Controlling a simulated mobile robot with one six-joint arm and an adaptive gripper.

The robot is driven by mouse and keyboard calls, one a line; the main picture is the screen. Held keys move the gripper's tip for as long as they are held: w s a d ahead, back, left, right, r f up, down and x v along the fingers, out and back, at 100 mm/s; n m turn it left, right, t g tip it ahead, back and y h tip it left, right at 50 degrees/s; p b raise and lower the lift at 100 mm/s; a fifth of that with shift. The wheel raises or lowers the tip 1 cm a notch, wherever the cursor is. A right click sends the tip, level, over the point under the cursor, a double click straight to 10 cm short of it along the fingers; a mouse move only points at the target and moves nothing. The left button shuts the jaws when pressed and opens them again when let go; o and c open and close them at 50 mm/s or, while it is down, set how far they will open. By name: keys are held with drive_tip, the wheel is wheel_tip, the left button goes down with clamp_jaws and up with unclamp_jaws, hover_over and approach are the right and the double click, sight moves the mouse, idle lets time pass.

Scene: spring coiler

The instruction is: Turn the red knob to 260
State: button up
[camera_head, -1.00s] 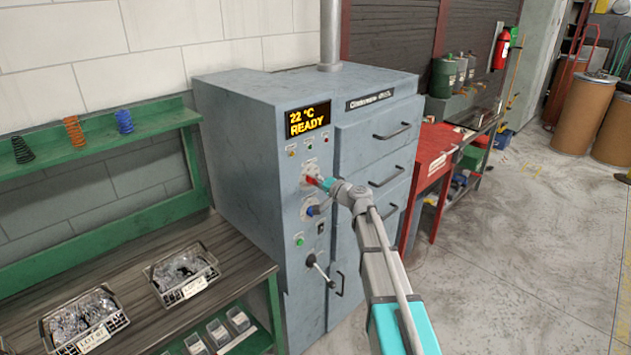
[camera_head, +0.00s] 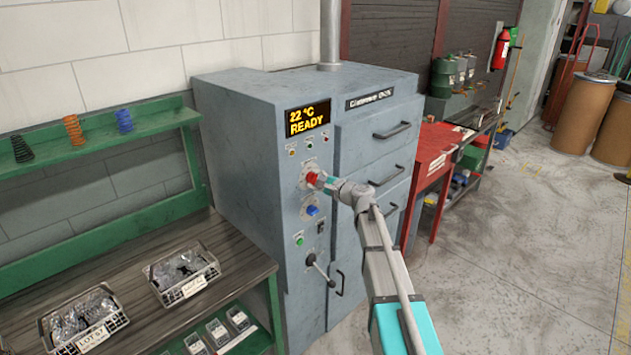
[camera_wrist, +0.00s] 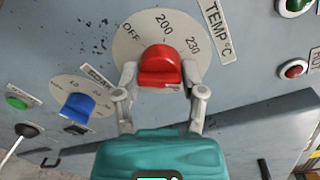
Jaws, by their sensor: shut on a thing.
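The red knob (camera_wrist: 160,65) sits on a round pale dial plate (camera_wrist: 128,42) marked OFF, 200 and 230, beside a TEMP °C label. The lower right of the plate is covered by my gripper and the knob, and I see no 260 mark. My gripper (camera_wrist: 160,76) is shut on the red knob, one finger on each side. In the head view the red knob (camera_head: 311,179) is on the front of the grey oven (camera_head: 260,180), with my gripper (camera_head: 318,180) at it. The display (camera_head: 307,119) reads 22 °C READY.
A blue knob (camera_head: 312,210) on its own dial is just below the red one. Further down are a green button (camera_head: 299,241) and a lever (camera_head: 318,266). Drawer handles (camera_head: 386,176) stick out to the right. A workbench (camera_head: 130,300) with bins stands at left.

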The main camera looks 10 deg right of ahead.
drive_tip(key=m, duration=0.3)
drive_tip(key=shift+w, duration=0.2)
drive_tip(key=shift+r+m, duration=0.1)
drive_tip(key=shift+m, duration=0.3)
drive_tip(key=o, duration=1.1)
drive_tip(key=shift+s, duration=0.1)
drive_tip(key=shift+n, duration=0.4)
